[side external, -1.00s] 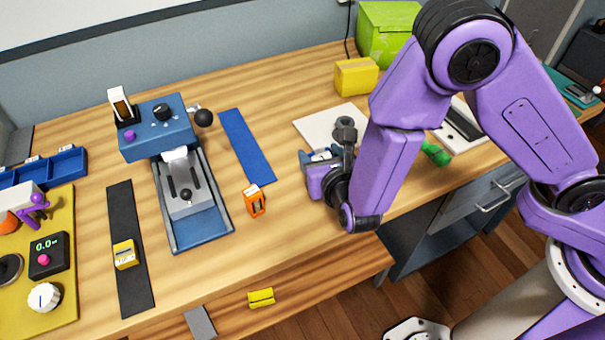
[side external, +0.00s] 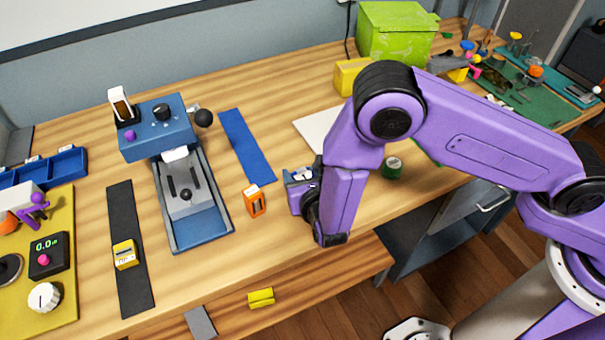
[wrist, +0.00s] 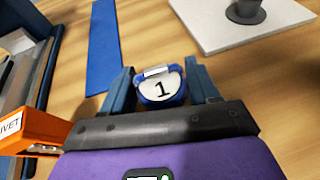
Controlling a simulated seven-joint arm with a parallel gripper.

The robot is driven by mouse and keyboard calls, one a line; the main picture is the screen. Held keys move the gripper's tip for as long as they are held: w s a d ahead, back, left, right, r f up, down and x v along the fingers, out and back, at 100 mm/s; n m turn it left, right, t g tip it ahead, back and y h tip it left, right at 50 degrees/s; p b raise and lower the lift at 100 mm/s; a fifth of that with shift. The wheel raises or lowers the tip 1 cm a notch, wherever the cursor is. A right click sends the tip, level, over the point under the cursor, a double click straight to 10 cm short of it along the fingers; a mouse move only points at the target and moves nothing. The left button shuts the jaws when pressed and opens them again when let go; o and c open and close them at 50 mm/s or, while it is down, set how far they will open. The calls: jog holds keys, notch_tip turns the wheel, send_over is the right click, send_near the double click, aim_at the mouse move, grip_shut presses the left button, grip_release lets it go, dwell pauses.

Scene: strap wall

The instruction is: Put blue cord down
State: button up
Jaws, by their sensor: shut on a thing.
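My gripper (wrist: 161,88) is shut on a small blue thing with a round white face marked 1 (wrist: 160,90), which I take to be the blue cord. It sits between the two blue fingers in the wrist view, with a pale bar across its top. In the side view my gripper (side external: 302,176) is low over the front part of the wooden table, right of the orange block. My own wrist hides most of the held thing there, and I cannot tell whether it touches the table.
A blue strip (side external: 247,146) lies flat to the left. An orange block (side external: 255,201) stands close by. A pale plate (side external: 313,128) bears a grey post (wrist: 245,10). A green cylinder (side external: 393,168) stands right of my arm. The table's front edge is near.

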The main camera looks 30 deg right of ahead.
jog(key=o, duration=1.1)
jog(key=shift+f, duration=0.1)
jog(key=v, duration=1.2)
jog(key=shift+r, duration=0.2)
